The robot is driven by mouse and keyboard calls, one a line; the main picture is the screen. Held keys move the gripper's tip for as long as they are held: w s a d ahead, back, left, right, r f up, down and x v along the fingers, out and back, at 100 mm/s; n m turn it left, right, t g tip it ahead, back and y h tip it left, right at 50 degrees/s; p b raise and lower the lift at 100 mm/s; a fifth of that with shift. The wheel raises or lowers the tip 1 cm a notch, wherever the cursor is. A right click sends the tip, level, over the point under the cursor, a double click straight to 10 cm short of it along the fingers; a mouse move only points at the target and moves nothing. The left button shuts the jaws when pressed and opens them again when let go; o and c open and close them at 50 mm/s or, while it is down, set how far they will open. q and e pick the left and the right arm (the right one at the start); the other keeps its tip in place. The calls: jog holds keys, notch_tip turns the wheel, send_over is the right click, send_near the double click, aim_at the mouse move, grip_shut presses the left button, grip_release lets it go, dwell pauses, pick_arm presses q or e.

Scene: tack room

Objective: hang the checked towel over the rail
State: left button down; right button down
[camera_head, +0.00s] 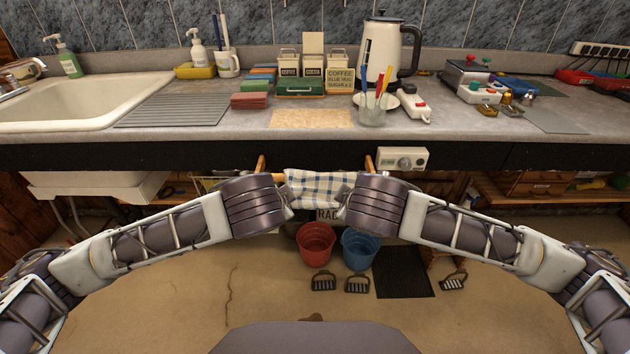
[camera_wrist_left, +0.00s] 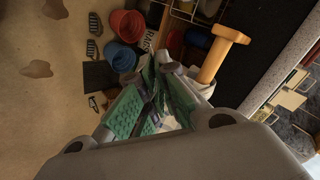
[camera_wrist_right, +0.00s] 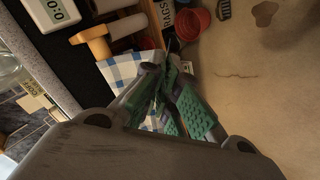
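The blue-and-white checked towel (camera_head: 318,183) spreads between my two grippers under the counter's front edge. It covers the middle of the wooden rail (camera_head: 269,176), whose posts show at both sides. I cannot tell whether it lies over the rail or in front of it. My left gripper (camera_head: 286,196) appears shut on the towel's left side; its fingers (camera_wrist_left: 160,75) sit beside the rail end (camera_wrist_left: 222,55). My right gripper (camera_head: 345,194) appears shut on the right side; its fingers (camera_wrist_right: 166,80) hide part of the towel (camera_wrist_right: 124,68). The pinched edges are mostly hidden.
A white timer box (camera_head: 402,158) is on the counter front, right of the rail. The counter (camera_head: 240,117) overhangs above.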

pick_arm(q)
jog(key=shift+w+a+f, duration=0.1)
jog(key=shift+a+f, duration=0.05)
jog(key=shift+f, duration=0.1)
pick_arm(e)
jog(key=shift+w+d+f, duration=0.1)
jog(key=shift+d+f, duration=0.05)
jog(key=shift+f, duration=0.1)
pick_arm(q)
jog(key=c, duration=1.4)
grip_release()
jog(key=shift+c, duration=0.2)
pick_arm(e)
jog(key=c, duration=1.4)
grip_release()
jog(key=shift+c, duration=0.2)
pick_arm(q)
jog(key=shift+s, duration=0.2)
pick_arm(e)
jog(key=shift+s, duration=0.2)
